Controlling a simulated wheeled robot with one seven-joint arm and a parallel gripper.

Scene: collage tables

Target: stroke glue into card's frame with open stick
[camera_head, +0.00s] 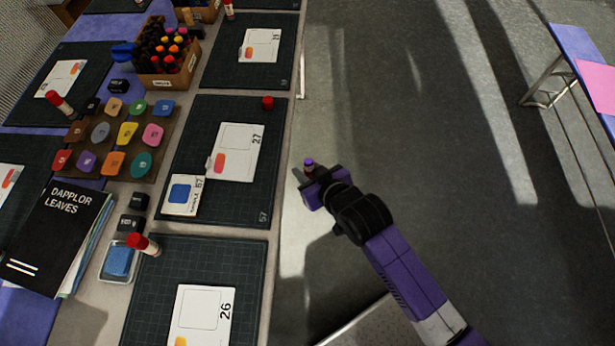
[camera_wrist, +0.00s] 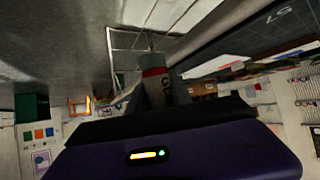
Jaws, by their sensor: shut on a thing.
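My gripper (camera_head: 307,178) is over the floor, just right of the table edge, shut on a glue stick. The glue stick (camera_head: 309,167) shows only partly, with a purple top; in the wrist view the glue stick (camera_wrist: 157,84) has a red band and part of its lettering showing between the fingers (camera_wrist: 150,98). A white card marked 27 (camera_head: 248,168) lies on the dark cutting mat (camera_head: 222,216) left of my gripper. Its outlined frame (camera_head: 241,136) looks empty, above an orange-red mark. A red cap (camera_head: 268,102) stands on the mat's upper right corner.
A sample card (camera_head: 183,208) with a blue square overlaps card 27's lower left. Left are a rack of coloured pieces (camera_head: 103,153), a black book (camera_head: 55,235) and a box of markers (camera_head: 168,80). A red-capped stick (camera_head: 146,245) stands near the lower mat.

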